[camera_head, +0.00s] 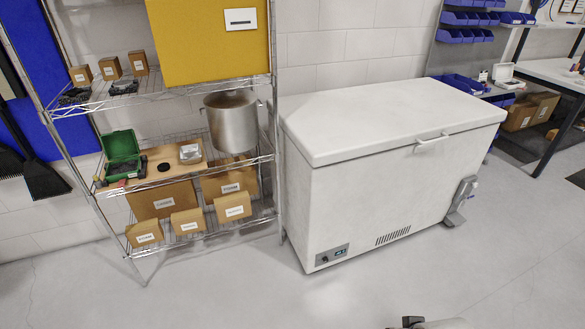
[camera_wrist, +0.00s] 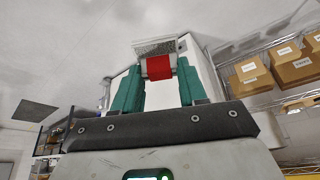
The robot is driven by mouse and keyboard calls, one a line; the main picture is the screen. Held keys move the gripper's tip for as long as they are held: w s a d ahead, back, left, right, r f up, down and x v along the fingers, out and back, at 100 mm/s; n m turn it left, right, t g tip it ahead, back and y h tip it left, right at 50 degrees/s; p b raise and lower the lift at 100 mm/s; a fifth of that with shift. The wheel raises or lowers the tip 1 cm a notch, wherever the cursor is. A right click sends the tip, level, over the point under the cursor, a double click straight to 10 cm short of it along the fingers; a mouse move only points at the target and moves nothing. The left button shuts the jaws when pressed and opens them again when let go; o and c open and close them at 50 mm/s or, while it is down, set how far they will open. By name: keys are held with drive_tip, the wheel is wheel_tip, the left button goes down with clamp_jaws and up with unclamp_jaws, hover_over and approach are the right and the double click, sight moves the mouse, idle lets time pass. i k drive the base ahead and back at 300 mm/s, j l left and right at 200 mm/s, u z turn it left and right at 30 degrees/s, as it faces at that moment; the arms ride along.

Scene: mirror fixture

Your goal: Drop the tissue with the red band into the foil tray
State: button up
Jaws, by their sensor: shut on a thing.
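The tissue with the red band (camera_wrist: 157,48) is between the teal fingers of my gripper (camera_wrist: 159,70) in the wrist view. The red band sits between the fingertips and a pale grey, speckled end sticks out beyond them. My gripper is shut on it. The foil tray (camera_head: 190,154) is a small silver container on the middle shelf of the wire rack in the head view, on a wooden board. The tray's inside is too small to make out. In the head view only a small part of my arm shows at the bottom edge, far from the tray; the tissue is not visible there.
A green open case (camera_head: 122,152) stands left of the tray and a steel pot (camera_head: 232,122) to its right. The wire rack (camera_head: 200,88) has another shelf above. A white chest freezer (camera_head: 380,190) stands right of the rack. The floor in front is clear.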

sight(191, 157)
drive_tip(key=i+j+u, duration=0.85)
drive_tip(key=i+u, duration=0.45)
drive_tip(key=i, duration=1.9)
drive_tip(key=j+u, duration=0.05)
drive_tip(key=j, duration=0.1)
